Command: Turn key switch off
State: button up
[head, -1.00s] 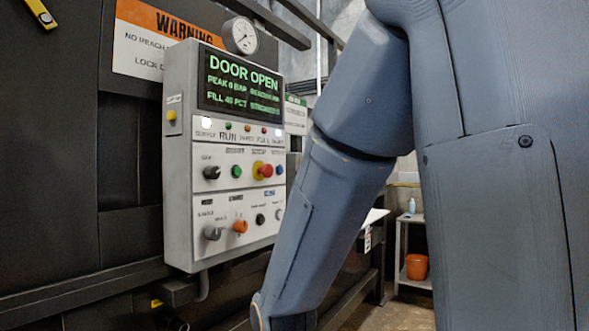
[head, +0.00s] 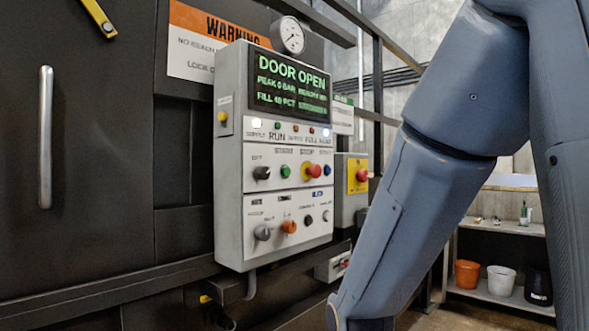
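The grey control panel (head: 285,224) stands on the dark machine front, its screen (head: 290,84) reading DOOR OPEN. In its upper control row are a black knob (head: 262,172), a green button (head: 285,171), a red button on a yellow base (head: 313,170) and a small blue button (head: 327,170). Below are a grey knob (head: 262,232), an orange knob (head: 289,226) and a black round control (head: 309,219). The labels are too small to tell which is the key switch. My arm hangs right of the panel; my gripper is out of view.
A yellow box with a red button (head: 362,176) sits right of the panel. A vertical door handle (head: 46,137) is at the left. A gauge (head: 289,36) is above the panel. A shelf at the right holds an orange bucket (head: 467,273) and a white bucket (head: 501,280).

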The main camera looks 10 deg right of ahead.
aim_at(260, 172)
jog(key=z, duration=0.95)
jog(key=k, duration=0.85)
jog(key=u, duration=0.85)
jog(key=i, duration=0.5)
jog(key=u, duration=0.05)
